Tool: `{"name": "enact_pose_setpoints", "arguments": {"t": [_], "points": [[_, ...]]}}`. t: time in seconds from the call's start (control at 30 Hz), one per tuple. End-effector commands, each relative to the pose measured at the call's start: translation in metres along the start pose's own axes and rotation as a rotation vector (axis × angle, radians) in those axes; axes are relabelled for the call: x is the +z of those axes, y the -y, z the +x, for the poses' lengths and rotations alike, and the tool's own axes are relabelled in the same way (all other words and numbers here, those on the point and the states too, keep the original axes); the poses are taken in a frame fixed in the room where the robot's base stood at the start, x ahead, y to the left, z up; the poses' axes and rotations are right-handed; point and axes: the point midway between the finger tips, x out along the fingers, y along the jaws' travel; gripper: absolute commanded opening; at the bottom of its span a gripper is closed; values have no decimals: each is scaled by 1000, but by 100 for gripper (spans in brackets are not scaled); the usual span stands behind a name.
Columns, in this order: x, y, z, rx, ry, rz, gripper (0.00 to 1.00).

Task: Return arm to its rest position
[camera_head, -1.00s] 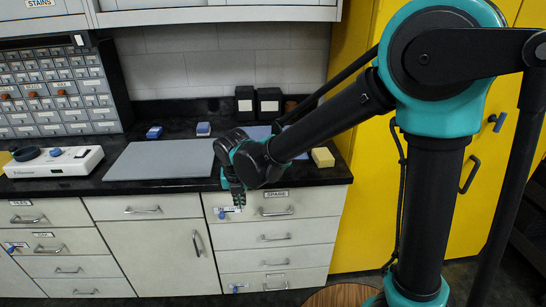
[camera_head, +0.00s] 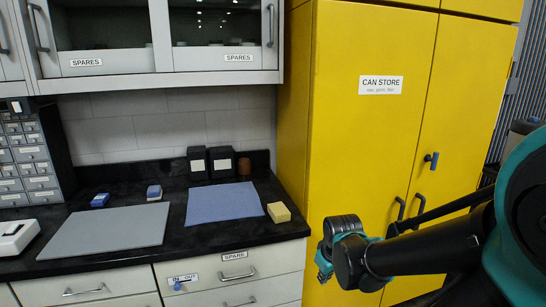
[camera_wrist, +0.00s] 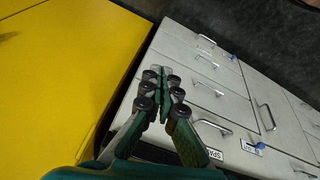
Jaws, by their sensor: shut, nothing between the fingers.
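My gripper (camera_wrist: 163,74) is shut and empty in the wrist view, its fingertips together. Behind it are the pale drawers and the side of the yellow cabinet. In the head view my gripper (camera_head: 324,268) hangs in front of the yellow cabinet, right of the drawer unit. My black and teal arm reaches to it from the right edge. The fingers are small there and partly hidden by the wrist.
The black counter (camera_head: 100,195) holds a grey mat (camera_head: 105,232), a blue cloth (camera_head: 222,203) and a yellow sponge (camera_head: 279,212). The yellow cabinet (camera_head: 365,140) stands close behind my arm. Pale drawers (camera_head: 235,275) are below the counter.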

Motion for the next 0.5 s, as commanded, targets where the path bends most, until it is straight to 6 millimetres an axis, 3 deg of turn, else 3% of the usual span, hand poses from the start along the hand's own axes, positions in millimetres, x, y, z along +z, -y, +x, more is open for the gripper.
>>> {"name": "enact_pose_setpoints", "arguments": {"t": [0.1,0.2,0.5], "points": [[29,-12,1,20,-9,273,0],[43,-17,1,29,-16,420,0],[49,-19,2,33,-21,497,0]]}}
